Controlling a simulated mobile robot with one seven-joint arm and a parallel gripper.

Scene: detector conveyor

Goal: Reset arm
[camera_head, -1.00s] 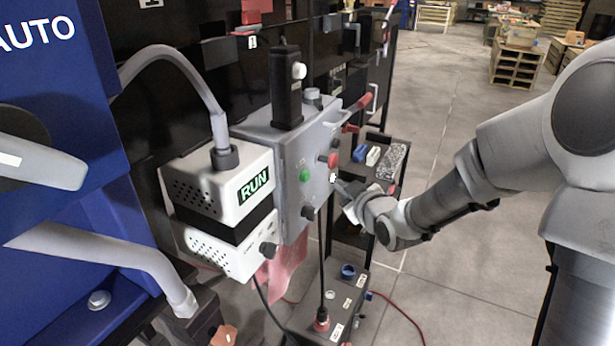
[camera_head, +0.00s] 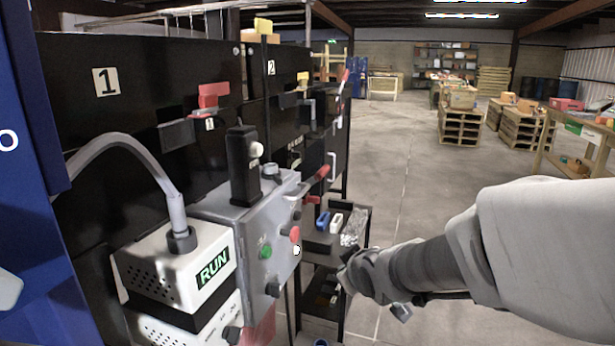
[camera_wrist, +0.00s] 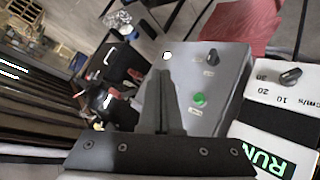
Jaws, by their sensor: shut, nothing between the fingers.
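My gripper (camera_wrist: 162,105) is shut and empty; in the wrist view its fingers are together in front of the grey control box. In the head view my arm reaches in from the right, and its end (camera_head: 350,277) is just right of the box, partly hidden by the wrist. The grey control box (camera_head: 240,212) carries a green button (camera_head: 265,251), a red button (camera_head: 294,234) and dark knobs. The green button (camera_wrist: 199,99) also shows in the wrist view, right of the fingers. I cannot tell from these views whether the fingertips touch the box.
A white box with a RUN display (camera_head: 215,270) adjoins the control box. Black panels (camera_head: 120,110) stand behind. A small dark shelf (camera_head: 322,240) with blue and white items is close beyond my gripper. Open floor (camera_head: 410,150) lies behind, with pallets (camera_head: 462,125) farther back.

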